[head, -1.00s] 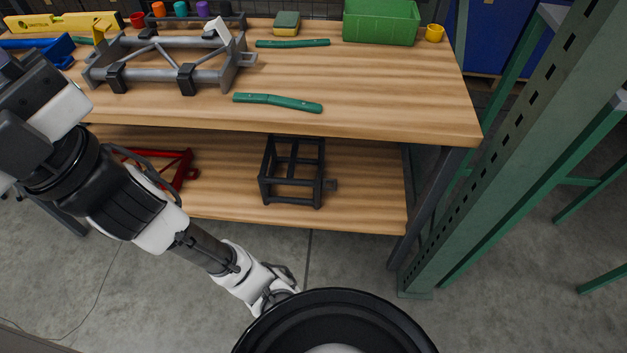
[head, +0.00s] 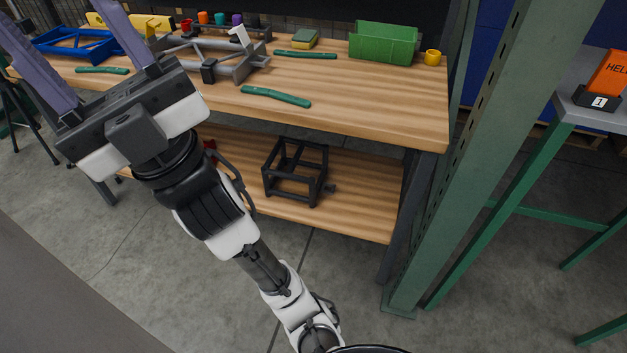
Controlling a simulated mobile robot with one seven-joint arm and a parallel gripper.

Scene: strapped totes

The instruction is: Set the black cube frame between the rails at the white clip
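The black cube frame (head: 290,177) stands empty on the lower wooden shelf, under the workbench, with a small dark block at its right side. On the benchtop is a grey railed fixture (head: 225,72) with black clamps (head: 208,71). The white clip (head: 239,35) stands tilted at its far right end. The left part of the fixture is hidden behind my arm. My gripper (head: 58,22) is at the upper left with its two purple fingers wide apart and nothing visible between them. It is well to the left of the cube frame, apart from it.
Green bars (head: 275,96) lie on the benchtop (head: 370,100). A green steel post (head: 470,170) rises right of the bench. The floor in front is clear.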

